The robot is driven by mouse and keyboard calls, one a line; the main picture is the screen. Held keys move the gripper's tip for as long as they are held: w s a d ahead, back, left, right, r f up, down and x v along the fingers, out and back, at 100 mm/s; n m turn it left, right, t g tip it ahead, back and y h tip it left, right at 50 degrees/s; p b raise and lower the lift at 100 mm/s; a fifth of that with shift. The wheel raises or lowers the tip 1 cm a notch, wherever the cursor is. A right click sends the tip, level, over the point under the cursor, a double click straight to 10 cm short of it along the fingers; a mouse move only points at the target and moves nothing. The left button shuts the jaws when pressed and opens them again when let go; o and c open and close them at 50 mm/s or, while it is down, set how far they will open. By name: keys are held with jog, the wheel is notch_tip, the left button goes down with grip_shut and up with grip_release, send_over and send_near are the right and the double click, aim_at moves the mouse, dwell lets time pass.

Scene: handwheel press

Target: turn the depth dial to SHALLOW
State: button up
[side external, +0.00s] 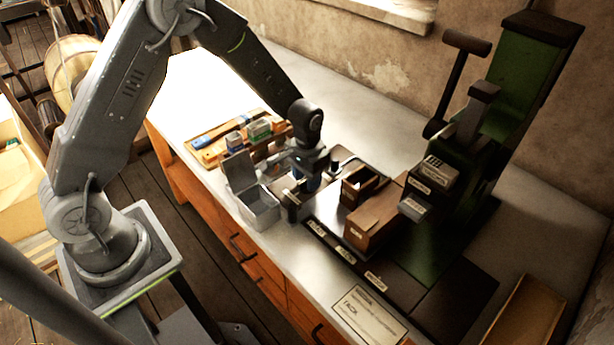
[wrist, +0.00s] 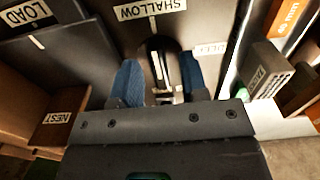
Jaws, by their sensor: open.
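The depth dial (wrist: 168,62) is a dark rounded knob with a pale line on its top, in the middle of the wrist view. The white SHALLOW label (wrist: 150,8) lies beyond it at the top, with a short pale tick below it. A second label (wrist: 210,48) to the dial's right is partly hidden and unreadable. My gripper (wrist: 158,82) is open, one blue fingertip on each side of the dial; I cannot tell whether they touch it. In the side view my gripper (side external: 305,187) is low over the bench and hides the dial.
A LOAD label (wrist: 26,12) and a NEST label (wrist: 64,104) show at left in the wrist view. In the side view, a brown block (side external: 372,222) and the green press (side external: 520,75) stand right of my gripper. An open grey tin (side external: 262,208) stands close on its left.

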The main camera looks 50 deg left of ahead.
notch_tip(320, 180, up, 14)
dwell(0.6)
jog(key=shift+f, duration=0.1)
jog(key=s+r+t, duration=0.3)
jog(key=s+r, duration=0.6)
jog(key=r, duration=0.1)
jog(key=s+r+t, duration=0.2)
jog(key=s, duration=1.1)
jog(key=shift+d+r+t, duration=0.2)
jog(key=shift+r+t, duration=0.1)
jog(key=shift+r, duration=0.1)
